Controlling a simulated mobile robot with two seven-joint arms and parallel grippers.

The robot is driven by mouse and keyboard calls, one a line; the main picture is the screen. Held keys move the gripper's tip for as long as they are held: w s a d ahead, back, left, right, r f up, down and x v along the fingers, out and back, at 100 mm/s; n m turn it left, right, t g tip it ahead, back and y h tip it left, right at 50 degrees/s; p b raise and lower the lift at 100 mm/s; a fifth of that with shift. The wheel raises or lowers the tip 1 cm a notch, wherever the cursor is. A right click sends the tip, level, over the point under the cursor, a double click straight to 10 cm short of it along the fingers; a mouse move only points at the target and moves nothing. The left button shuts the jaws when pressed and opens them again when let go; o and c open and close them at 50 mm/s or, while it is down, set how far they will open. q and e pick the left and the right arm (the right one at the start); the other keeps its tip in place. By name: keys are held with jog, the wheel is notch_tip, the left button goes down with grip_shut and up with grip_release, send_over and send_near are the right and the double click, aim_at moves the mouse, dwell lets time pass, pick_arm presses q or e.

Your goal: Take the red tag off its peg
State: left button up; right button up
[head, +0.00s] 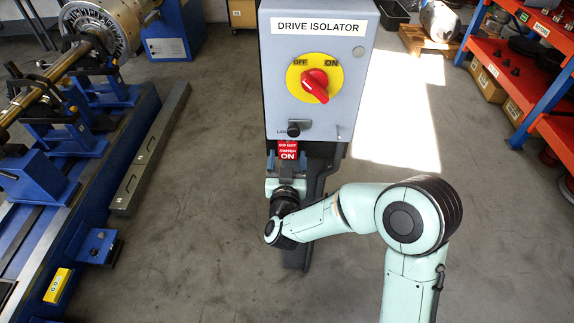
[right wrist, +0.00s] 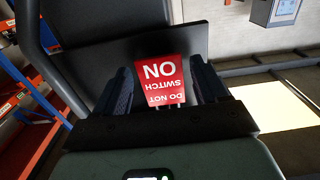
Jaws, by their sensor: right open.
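The red tag (head: 289,147), with white lettering, is just under the lower edge of the grey drive isolator box (head: 270,90). In the right wrist view the tag (right wrist: 164,82) appears upside down, between the two dark fingers, with a dark panel behind it. My right gripper (head: 287,160) is open, with one finger on each side of the tag. I cannot tell whether either finger touches it. The peg that bears the tag cannot be made out. A black knob (head: 293,129) is on the box front above the tag. My left gripper is not in view.
A red rotary switch (head: 315,86) on a yellow plate sits higher on the box. A blue machine bed (head: 110,140) stands on the left. Red and blue shelving (head: 535,80) stands on the right.

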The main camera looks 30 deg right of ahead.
jog(key=shift+w, duration=0.1)
jog(key=c, duration=0.7)
jog(key=shift+c, duration=0.2)
jog(key=shift+r, duration=0.2)
jog(key=shift+r+p, duration=0.35)
jog(key=shift+r, duration=0.25)
jog(key=shift+c, duration=0.4)
jog(key=shift+b+v, duration=0.45)
jog(key=shift+v, duration=0.8)
jog(key=shift+c, duration=0.3)
jog(key=shift+b+v, duration=0.55)
jog(key=shift+v, duration=1.75)
jog(key=shift+d+f, duration=0.1)
